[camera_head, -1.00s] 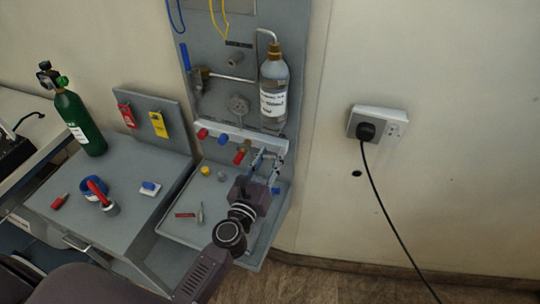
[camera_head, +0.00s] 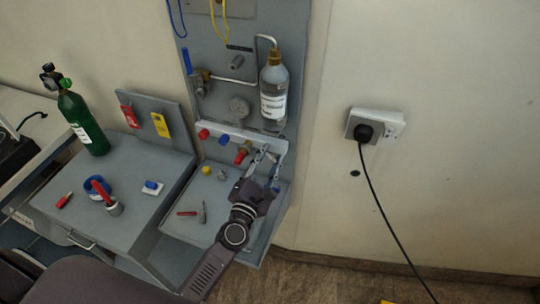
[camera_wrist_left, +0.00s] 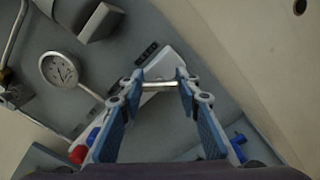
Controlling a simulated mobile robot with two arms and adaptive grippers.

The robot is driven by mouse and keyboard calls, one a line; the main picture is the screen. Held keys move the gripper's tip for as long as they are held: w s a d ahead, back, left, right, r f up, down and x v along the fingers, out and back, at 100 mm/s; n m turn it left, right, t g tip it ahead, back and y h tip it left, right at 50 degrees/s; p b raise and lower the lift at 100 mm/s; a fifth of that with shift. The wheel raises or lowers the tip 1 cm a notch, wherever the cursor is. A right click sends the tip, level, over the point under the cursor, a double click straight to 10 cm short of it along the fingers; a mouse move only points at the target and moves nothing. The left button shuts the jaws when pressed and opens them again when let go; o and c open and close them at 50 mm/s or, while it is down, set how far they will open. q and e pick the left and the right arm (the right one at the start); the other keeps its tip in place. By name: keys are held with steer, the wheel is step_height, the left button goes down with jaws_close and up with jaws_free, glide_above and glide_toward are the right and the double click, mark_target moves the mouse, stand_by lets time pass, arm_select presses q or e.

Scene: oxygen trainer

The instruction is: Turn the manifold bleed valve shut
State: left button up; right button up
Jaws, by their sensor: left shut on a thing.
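The pale manifold bar (camera_head: 226,134) runs across the lower part of the grey upright panel, with red and blue knobs and a red-handled brass fitting (camera_head: 242,154) along it. My left gripper (camera_head: 264,155) is at the bar's right end. In the left wrist view its blue-padded fingers stand on either side of a short silver bar (camera_wrist_left: 158,85), which spans between the fingertips. I take this to be the bleed valve's handle; its body is mostly hidden by the fingers. My right gripper is in neither view.
A bottle (camera_head: 273,92) hangs above the manifold, close to my left gripper. A round gauge (camera_wrist_left: 60,70) is on the panel. The tray below (camera_head: 180,226) holds small loose parts. A green cylinder (camera_head: 84,124) stands at left. A socket (camera_head: 376,123) with a black cable is at right.

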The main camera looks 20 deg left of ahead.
arm_select(q)
steer(key=m+p, duration=0.1)
steer(key=m, duration=0.4)
steer(key=shift+m, duration=0.3)
steer(key=m+p, duration=0.1)
steer(key=m, duration=0.2)
steer(key=shift+m+p, duration=0.3)
steer(key=shift+m, duration=0.3)
steer(key=o, duration=1.2)
steer(key=shift+s, duration=0.1)
steer(key=s, duration=1.2)
steer(key=shift+a, duration=0.15)
steer(key=shift+w, duration=0.1)
